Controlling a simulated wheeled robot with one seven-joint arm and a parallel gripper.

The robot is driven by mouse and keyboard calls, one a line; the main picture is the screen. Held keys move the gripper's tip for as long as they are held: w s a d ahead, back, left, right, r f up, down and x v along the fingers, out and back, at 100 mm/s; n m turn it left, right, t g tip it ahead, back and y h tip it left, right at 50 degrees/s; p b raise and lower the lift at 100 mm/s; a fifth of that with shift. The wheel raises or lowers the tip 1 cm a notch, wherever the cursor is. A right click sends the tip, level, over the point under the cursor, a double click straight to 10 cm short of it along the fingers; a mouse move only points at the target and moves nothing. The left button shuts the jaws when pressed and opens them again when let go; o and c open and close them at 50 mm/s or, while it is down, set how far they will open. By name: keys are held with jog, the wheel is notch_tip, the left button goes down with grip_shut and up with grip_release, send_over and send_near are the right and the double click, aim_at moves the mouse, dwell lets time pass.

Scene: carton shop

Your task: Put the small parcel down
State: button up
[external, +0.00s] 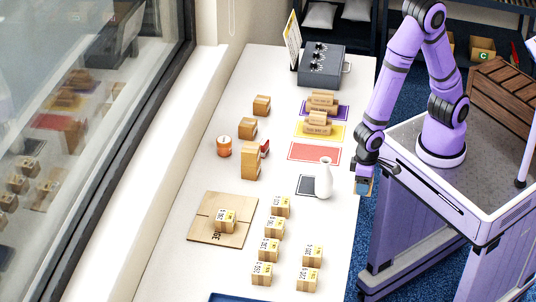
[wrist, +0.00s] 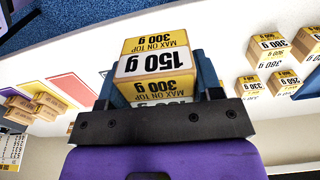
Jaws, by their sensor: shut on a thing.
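My gripper (external: 364,182) is at the right edge of the white table, just above or beside that edge. It is shut on a small parcel, which shows in the wrist view (wrist: 155,64) between the two blue-grey fingers. In the external view the parcel is mostly hidden by the fingers. I cannot tell whether it touches anything below.
The white table (external: 180,270) bears several labelled parcels at the front and a flat carton (external: 205,232) with one parcel on it. A white vase (external: 325,180) stands nearest my gripper, by a dark mat (external: 306,186). The red mat (external: 314,151) is bare.

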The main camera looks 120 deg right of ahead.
jog(key=shift+r, duration=0.5)
jog(key=shift+w+r, duration=0.15)
jog(key=shift+r, duration=0.7)
jog(key=w+d, duration=0.5)
jog(key=w, duration=0.7)
jog(key=w+d, duration=2.2)
jog(key=d, duration=0.3)
jog(key=shift+n, duration=0.3)
notch_tip(320, 180, down, 15)
jog(key=shift+a+f, duration=0.15)
